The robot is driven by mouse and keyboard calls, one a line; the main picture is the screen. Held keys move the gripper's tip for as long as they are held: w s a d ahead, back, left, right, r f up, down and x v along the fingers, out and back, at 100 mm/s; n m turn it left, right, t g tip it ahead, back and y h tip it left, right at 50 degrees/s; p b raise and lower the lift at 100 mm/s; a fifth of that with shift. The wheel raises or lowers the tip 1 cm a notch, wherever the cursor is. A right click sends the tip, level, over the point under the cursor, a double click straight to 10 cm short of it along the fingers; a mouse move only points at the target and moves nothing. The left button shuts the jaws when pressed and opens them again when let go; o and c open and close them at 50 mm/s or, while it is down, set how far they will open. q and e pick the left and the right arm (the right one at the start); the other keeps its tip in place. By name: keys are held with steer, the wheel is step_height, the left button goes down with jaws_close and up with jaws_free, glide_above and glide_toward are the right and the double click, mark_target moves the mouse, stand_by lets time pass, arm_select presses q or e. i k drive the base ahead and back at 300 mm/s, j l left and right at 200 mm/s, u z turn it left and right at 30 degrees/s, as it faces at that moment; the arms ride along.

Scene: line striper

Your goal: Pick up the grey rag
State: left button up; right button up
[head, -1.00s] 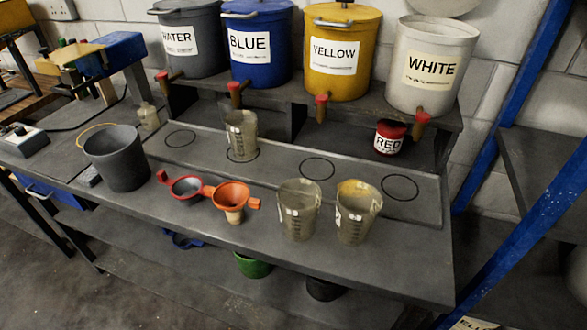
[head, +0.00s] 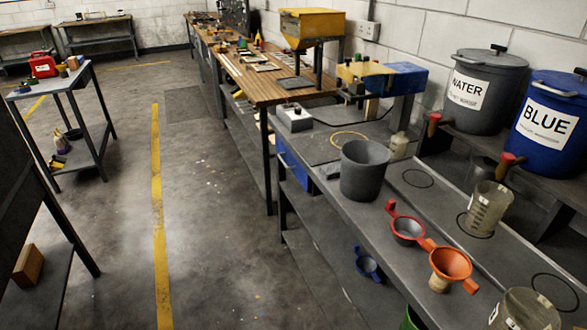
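I cannot make out a grey rag for certain in the head view. A flat dark grey piece (head: 295,83) lies on the wooden bench, too small to tell if it is cloth. A small grey item (head: 330,171) lies left of the grey bucket (head: 365,172) on the grey bench; its kind is unclear too. Neither of my grippers is in view.
The grey bench (head: 350,215) also holds a red funnel (head: 407,229), an orange funnel (head: 450,264) and clear measuring cups (head: 487,208). The wooden bench (head: 250,80) carries many small items. A cart (head: 55,90) stands at left. Open floor with a yellow line (head: 156,200) lies between.

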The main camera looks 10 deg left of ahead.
mark_target(329, 171)
steer(key=i+j+z, duration=0.15)
steer(key=i+j, duration=0.2)
steer(key=i+j+z, duration=0.2)
steer(key=j, duration=0.3)
steer(key=i+j+z, duration=0.15)
steer(key=i+j, duration=0.25)
